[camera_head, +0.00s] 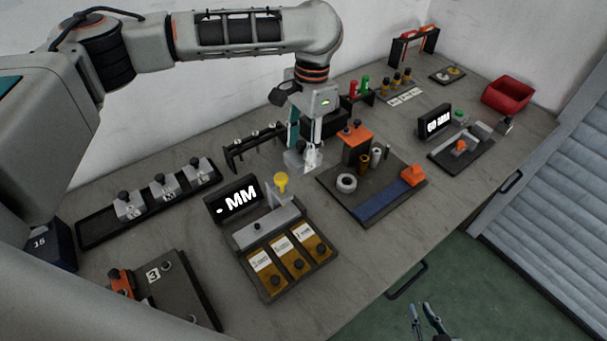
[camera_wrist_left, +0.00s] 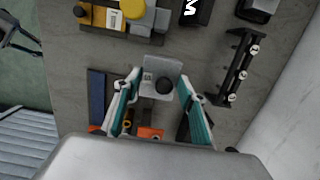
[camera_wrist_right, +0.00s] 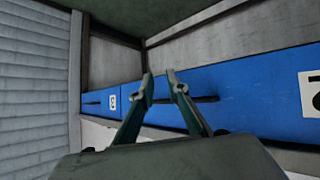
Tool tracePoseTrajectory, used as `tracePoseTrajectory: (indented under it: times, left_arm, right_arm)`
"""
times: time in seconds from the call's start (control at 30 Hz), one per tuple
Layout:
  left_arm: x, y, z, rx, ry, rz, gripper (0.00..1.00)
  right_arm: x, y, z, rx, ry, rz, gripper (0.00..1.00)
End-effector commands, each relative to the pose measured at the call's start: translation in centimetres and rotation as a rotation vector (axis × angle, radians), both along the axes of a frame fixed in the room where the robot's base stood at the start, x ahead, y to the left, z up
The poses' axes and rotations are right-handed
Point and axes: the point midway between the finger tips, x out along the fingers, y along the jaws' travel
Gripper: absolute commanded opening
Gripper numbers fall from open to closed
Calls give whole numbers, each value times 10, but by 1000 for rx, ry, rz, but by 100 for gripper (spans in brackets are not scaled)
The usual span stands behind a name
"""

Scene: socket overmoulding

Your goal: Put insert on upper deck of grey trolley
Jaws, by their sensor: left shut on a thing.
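My left gripper (camera_head: 308,165) is shut on a pale grey metal insert over the back middle of the workbench. In the left wrist view the insert (camera_wrist_left: 176,67) is a light grey block with a dark round knob, between the teal fingertips (camera_wrist_left: 159,82). In the head view the gripper hides part of it. My right gripper (camera_head: 421,308) is low in front of the bench, empty, with its fingers apart; its fingertips (camera_wrist_right: 160,76) also show in the right wrist view, before blue panels. I cannot make out a grey trolley in any view.
A black rack (camera_head: 95,233) holds several similar knobbed blocks at left. A fixture with a display (camera_head: 232,199), a dark plate (camera_head: 338,193) with an orange-topped post and a red bin (camera_head: 507,92) stand on the bench. Grey slatted panels (camera_head: 560,190) are at right. Green floor (camera_head: 470,290) is open in front.

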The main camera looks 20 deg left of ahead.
Motion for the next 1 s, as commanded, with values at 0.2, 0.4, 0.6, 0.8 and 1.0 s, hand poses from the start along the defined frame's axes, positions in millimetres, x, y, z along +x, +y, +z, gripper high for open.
tracePoseTrajectory:
  times: [0.2, 0.4, 0.6, 0.8, 1.0]
  left_arm:
    - [0, -1, -44, -2, 0, 0, 0]
    - [1, -1, -58, -2, -2, 0, 0]
    - [0, -1, -75, -2, 0, 1, 0]
    - [1, -1, -100, -2, -2, 0, 0]
    - [1, -1, -100, -2, -4, 0, 0]
  right_arm:
    - [4, 11, 0, 13, -15, 15, 15]
    - [6, 12, 4, 15, -25, 17, 15]
    - [6, 9, -1, 12, -23, 16, 15]
    - [4, 8, -10, 8, -15, 16, 15]
    - [3, 7, -12, 6, -11, 16, 15]
